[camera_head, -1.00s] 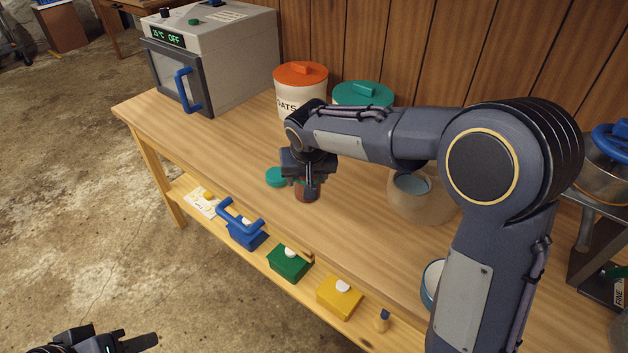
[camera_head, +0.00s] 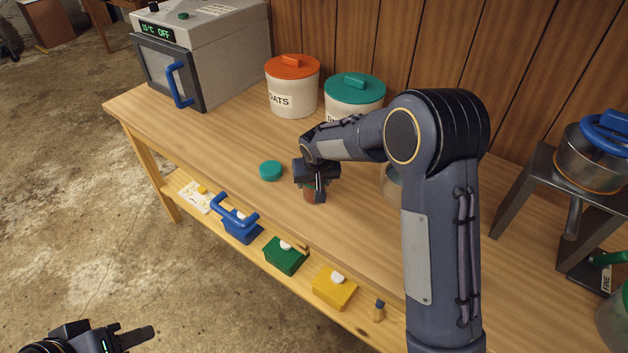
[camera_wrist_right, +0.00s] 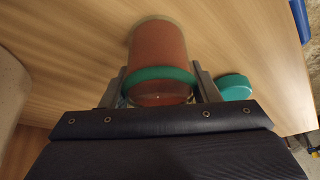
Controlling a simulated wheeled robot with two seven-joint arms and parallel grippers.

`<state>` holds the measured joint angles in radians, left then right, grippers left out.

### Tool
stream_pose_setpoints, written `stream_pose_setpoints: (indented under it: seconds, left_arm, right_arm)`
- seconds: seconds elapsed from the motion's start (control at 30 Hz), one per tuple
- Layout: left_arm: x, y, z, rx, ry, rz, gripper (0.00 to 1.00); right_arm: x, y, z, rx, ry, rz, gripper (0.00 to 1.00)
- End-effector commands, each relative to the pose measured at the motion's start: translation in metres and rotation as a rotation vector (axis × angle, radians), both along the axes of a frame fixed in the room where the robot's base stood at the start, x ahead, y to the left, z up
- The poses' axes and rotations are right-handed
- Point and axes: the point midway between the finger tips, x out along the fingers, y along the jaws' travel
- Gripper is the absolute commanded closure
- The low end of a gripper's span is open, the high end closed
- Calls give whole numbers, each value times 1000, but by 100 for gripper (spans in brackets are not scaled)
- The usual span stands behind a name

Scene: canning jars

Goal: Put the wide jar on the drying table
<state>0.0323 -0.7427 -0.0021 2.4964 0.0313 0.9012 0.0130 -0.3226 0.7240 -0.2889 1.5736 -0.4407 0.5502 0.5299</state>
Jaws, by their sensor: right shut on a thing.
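My right gripper (camera_head: 315,186) is shut on a jar with red-brown contents (camera_head: 308,195) over the wooden bench. The jar also shows in the right wrist view (camera_wrist_right: 158,52), with a green band around it and a gripper finger on each side. I cannot tell whether its base touches the bench. A teal lid (camera_head: 271,170) lies on the bench to the left of the jar and also shows in the wrist view (camera_wrist_right: 235,86). My left gripper (camera_head: 138,338) is at the bottom left, partly out of frame. I cannot identify the drying table.
An oven-like box (camera_head: 205,45), an oats canister (camera_head: 292,92) and a teal-lidded canister (camera_head: 352,102) stand at the back. A pot (camera_head: 588,160) sits on a dark stand to the right. Blue, green (camera_head: 285,256) and yellow blocks lie on the lower shelf.

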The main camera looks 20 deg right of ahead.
Motion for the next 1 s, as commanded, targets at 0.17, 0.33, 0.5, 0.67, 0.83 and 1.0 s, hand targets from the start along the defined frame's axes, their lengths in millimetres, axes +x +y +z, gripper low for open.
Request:
stream_pose_setpoints:
  seconds: [0.17,0.33,0.5,0.67,0.83,1.0]
  left_arm:
    - [0,0,-3,0,0,0,64]
    - [0,0,-3,0,0,0,64]
    - [0,0,-2,0,0,0,64]
    - [0,0,-1,0,0,0,64]
    - [0,0,-1,0,0,0,64]
    - [0,0,-2,0,0,0,64]
  right_arm:
    - [0,0,-2,1,-2,0,80]
    - [0,0,-2,0,0,0,28]
    - [0,0,-2,0,0,0,23]
    - [0,0,0,0,0,-1,23]
    - [-5,1,15,1,-3,-1,23]
    - [-19,2,49,2,-5,0,23]
